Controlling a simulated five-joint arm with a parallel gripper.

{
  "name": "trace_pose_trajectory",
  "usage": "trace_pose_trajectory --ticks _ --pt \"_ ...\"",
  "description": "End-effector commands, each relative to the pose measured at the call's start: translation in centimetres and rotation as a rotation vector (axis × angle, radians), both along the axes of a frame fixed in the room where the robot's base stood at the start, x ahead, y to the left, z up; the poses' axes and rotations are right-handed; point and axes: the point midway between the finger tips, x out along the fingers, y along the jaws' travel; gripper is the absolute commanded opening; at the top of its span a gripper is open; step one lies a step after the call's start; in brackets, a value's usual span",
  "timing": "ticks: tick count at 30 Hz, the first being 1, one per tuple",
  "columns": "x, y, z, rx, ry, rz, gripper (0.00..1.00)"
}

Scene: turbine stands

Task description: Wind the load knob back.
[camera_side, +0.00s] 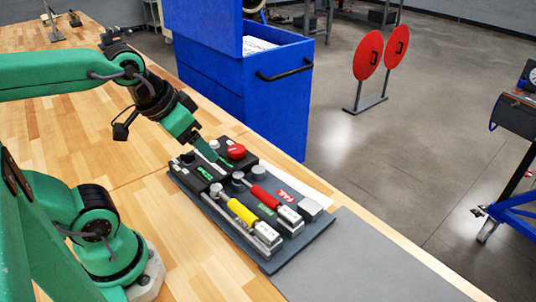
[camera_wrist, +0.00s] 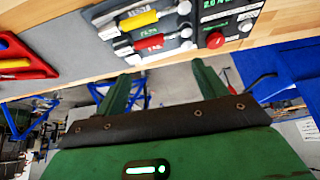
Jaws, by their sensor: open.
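A dark control panel (camera_side: 300,243) lies on the wooden bench in the side view, with a red round button (camera_side: 236,151) at its far end. I cannot tell which is the load knob. My gripper (camera_side: 213,154) is over the far end of the panel, beside the red button. In the wrist view my gripper (camera_wrist: 162,88) is open with nothing between its fingers. A pale knob (camera_wrist: 246,25) and the red button (camera_wrist: 215,40) are above the right finger there.
A yellow-handled lever (camera_side: 242,211) and a red-handled lever (camera_side: 265,197) lie on the panel close to the knobs. A blue cabinet (camera_side: 225,85) stands just past the bench edge. Bare wood lies left of the panel, and a grey mat (camera_side: 375,265) lies to its right.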

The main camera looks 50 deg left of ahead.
Motion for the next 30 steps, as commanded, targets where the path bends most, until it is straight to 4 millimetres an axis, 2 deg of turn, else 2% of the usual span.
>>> trace_pose_trajectory --ticks 8,14,22,30 --pt "0.4 0.2 0.1 0.003 0.008 0.001 0.7" --pt "1.9 0.8 0.3 0.015 0.046 0.004 0.7" --pt "5.6 2.8 0.3 0.036 0.134 0.003 0.7" --pt "9.7 5.4 -0.9 0.048 0.226 0.001 0.7"
